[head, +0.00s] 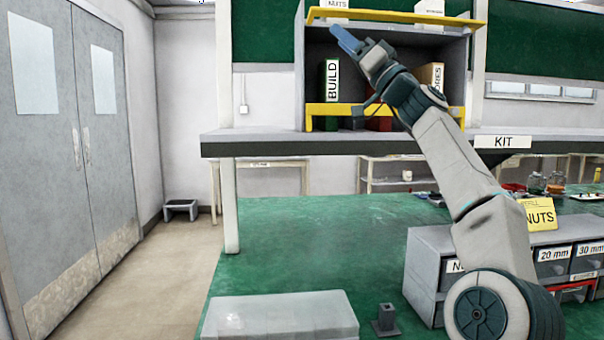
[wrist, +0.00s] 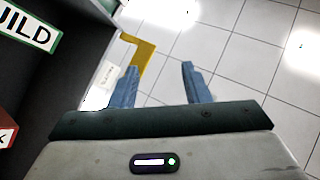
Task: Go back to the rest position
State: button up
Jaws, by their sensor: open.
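My gripper (head: 345,40) is raised at the upper middle of the head view, in front of the grey shelf unit (head: 464,75) with yellow lips. My arm reaches up and left from the lower right of the head view.
A "BUILD" binder (head: 331,88) stands in the shelf unit and also shows in the wrist view (wrist: 30,25). Below are a green bench (head: 310,235), a grey case (head: 280,317), a drawer unit (head: 425,262) and a yellow "NUTS" card (head: 540,214). Grey doors (head: 75,130) stand left.

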jog(key=a+f+g+h+p, duration=0.2)
jog(key=a+f, duration=0.1)
jog(key=a, duration=0.5)
jog(key=a+f+g+h+p, duration=0.2)
jog(key=a+f, duration=0.2)
jog(key=a, duration=0.3)
jog(key=s+a+f+m+g+h+p, duration=0.1)
jog(key=s+f+h+p, duration=0.15)
jog(key=f, duration=0.35)
jog(key=s+a+f+g+h+p, duration=0.1)
jog(key=s+a+f+h+p, duration=0.1)
jog(key=s+f+h, duration=0.3)
jog(key=s+d+f+m+g+h+p, duration=0.6)
jog(key=s+d+f+h+p, duration=0.4)
jog(key=s+d+f, duration=1.3)
jog(key=s+d+p, duration=0.1)
jog(key=s, duration=0.3)
jog(key=shift+m+p, duration=0.35)
jog(key=shift+m, duration=0.05)
jog(key=shift+f, duration=0.1)
jog(key=shift+c, duration=0.7)
jog(key=shift+w, duration=0.1)
